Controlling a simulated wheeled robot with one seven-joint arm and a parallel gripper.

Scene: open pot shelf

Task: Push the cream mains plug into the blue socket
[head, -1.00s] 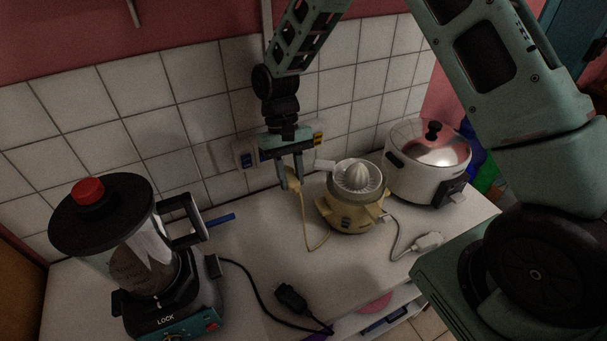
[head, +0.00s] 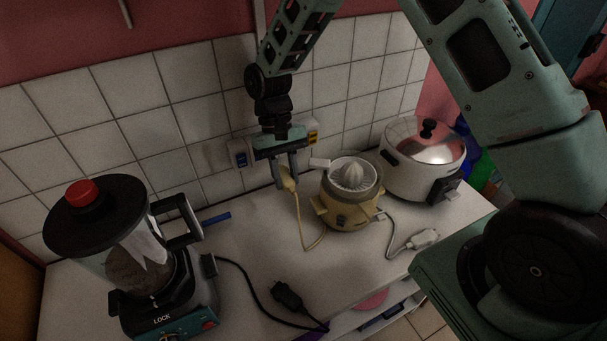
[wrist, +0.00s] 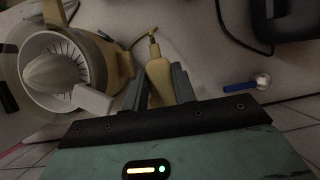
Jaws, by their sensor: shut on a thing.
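The cream mains plug (head: 288,182) is between the fingers of my gripper (head: 285,184), which is shut on it above the counter. In the wrist view the plug (wrist: 159,82) sits between both fingers of my gripper (wrist: 157,84), its yellowish cord leading away from it. In the head view the cord hangs in a loop towards the cream citrus juicer (head: 348,195). The blue socket (head: 239,155) is on the tiled wall, left of my gripper and apart from the plug. The plug's pins are not clearly visible.
A yellow socket (head: 313,134) is on the wall, right of my gripper. A rice cooker (head: 424,165) stands right of the juicer, its white plug (head: 425,238) on the counter.

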